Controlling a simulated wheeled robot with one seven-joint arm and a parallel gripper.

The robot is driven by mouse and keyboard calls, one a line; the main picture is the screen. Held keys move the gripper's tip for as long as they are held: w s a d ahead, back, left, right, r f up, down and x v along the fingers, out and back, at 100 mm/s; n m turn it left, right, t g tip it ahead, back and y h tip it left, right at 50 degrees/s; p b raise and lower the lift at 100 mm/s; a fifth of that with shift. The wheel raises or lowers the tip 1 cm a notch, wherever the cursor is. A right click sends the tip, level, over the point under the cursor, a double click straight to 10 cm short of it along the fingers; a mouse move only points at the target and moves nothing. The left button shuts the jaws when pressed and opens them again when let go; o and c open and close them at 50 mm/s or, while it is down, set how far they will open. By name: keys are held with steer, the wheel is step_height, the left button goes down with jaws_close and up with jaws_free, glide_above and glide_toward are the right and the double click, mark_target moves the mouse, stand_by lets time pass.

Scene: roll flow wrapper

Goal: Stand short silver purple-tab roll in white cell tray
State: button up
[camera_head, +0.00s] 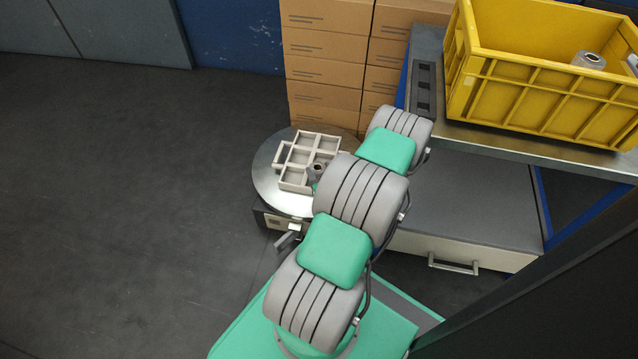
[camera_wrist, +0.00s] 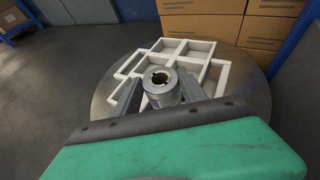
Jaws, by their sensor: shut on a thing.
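A short silver roll (camera_wrist: 160,86) with a dark core hole is between the fingers of my gripper (camera_wrist: 158,98), which is shut on it. A little purple shows low on the roll's side in the wrist view. The roll looks about upright, over the near part of the white cell tray (camera_wrist: 209,45). I cannot tell whether its base touches the tray floor. In the head view the roll (camera_head: 317,169) shows at the right side of the white tray (camera_head: 294,158), next to my arm, which hides part of the tray. The visible other cells look empty.
The tray lies on a round metal turntable (camera_head: 267,176). Stacked cardboard boxes (camera_head: 325,75) stand behind it. A yellow crate (camera_head: 545,88) with a silver roll (camera_head: 589,61) inside stands on the bench at right. A grey drawer cabinet (camera_head: 470,215) is below. The floor at left is clear.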

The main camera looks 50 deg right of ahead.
step_height(320, 180, down, 3)
steer(key=shift+f+b, duration=0.2)
steer(key=shift+b, duration=0.5)
steer(key=shift+f, duration=0.2)
steer(key=o, duration=1.5)
